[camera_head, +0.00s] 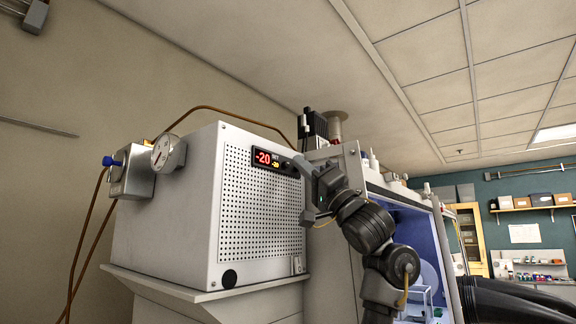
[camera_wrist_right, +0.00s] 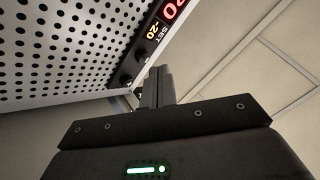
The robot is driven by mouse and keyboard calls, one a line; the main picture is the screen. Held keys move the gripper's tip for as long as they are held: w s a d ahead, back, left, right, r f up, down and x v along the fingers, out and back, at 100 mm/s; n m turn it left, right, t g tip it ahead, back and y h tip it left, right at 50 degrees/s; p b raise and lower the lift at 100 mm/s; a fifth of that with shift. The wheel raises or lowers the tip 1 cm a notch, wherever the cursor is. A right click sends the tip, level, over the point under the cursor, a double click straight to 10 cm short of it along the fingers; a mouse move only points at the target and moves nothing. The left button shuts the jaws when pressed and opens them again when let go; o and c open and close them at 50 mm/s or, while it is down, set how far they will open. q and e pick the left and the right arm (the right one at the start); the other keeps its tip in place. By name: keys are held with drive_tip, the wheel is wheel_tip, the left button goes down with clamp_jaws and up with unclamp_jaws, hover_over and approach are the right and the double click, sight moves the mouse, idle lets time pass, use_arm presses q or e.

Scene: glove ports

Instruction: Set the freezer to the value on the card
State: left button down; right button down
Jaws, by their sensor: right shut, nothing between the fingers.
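The freezer unit (camera_head: 190,215) is a pale box with a perforated front, high on the left. Its display (camera_head: 265,158) reads -20 in large red digits, with SET and a smaller yellow -20 beside it. My right gripper (camera_head: 300,163) is shut and empty at the display's right end. In the right wrist view, the shut fingers (camera_wrist_right: 155,86) point up at the panel beside a dark round control (camera_wrist_right: 142,55) below the SET readout (camera_wrist_right: 153,31). Whether they touch it I cannot tell. I see no card that I can read.
A gauge (camera_head: 168,153) and a blue-knobbed valve box (camera_head: 131,171) are on the freezer's left side. The glove box (camera_head: 400,215) with a blue interior stands right of my right arm. Shelves with boxes (camera_head: 540,200) are at the far right.

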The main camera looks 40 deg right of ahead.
drive_tip(key=shift+w+a, duration=0.1)
drive_tip(key=shift+w, duration=0.1)
drive_tip(key=shift+w, duration=0.2)
drive_tip(key=shift+w+a, duration=0.15)
drive_tip(key=shift+w, duration=0.25)
idle(0.7)
drive_tip(key=shift+s, duration=0.1)
drive_tip(key=shift+s+d+b, duration=0.2)
drive_tip(key=shift+s+b, duration=0.35)
drive_tip(key=shift+s, duration=0.15)
